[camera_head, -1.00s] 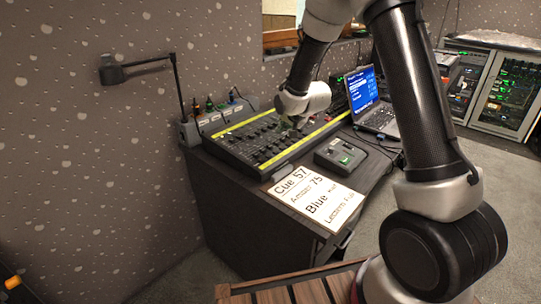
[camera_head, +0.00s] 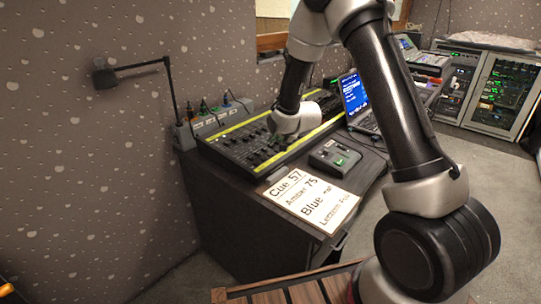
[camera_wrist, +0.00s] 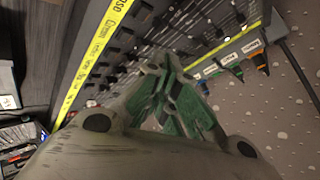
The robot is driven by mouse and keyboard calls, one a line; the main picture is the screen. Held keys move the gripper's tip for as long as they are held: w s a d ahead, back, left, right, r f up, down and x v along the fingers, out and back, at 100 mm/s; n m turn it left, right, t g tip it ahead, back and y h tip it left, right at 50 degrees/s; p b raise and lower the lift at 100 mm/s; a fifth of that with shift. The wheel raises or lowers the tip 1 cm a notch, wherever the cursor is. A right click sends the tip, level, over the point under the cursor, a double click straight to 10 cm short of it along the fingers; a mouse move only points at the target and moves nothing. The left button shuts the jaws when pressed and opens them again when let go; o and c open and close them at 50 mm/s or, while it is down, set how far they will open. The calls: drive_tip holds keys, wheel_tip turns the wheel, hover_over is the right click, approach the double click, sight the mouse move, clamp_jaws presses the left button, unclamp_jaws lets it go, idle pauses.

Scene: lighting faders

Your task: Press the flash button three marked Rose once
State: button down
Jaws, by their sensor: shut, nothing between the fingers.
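The lighting desk (camera_head: 228,157) is a dark fader console with yellow label strips along its long edges, on a dark cabinet. It also fills the upper part of the wrist view (camera_wrist: 72,66), where handwritten words show on the near yellow strip (camera_wrist: 100,38). I cannot make out the Rose mark or pick out button three. My gripper (camera_head: 279,142) is over the right half of the console, pointing down at the fader rows. In the wrist view its green-padded fingers (camera_wrist: 168,75) are together and empty. They hide part of the console, and I cannot tell whether they touch it.
An open laptop (camera_head: 357,97) stands behind.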

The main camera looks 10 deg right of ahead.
sight(273, 154)
drive_tip(key=shift+w+a+f, duration=0.1)
drive_tip(key=shift+f, duration=1.7)
drive_tip(key=shift+f, duration=0.15)
drive_tip(key=shift+f, duration=0.25)
drive_tip(key=shift+f, duration=0.35)
idle(0.7)
drive_tip(key=shift+r, duration=0.75)
drive_tip(key=r, duration=0.5)
drive_tip(key=shift+s, duration=0.2)
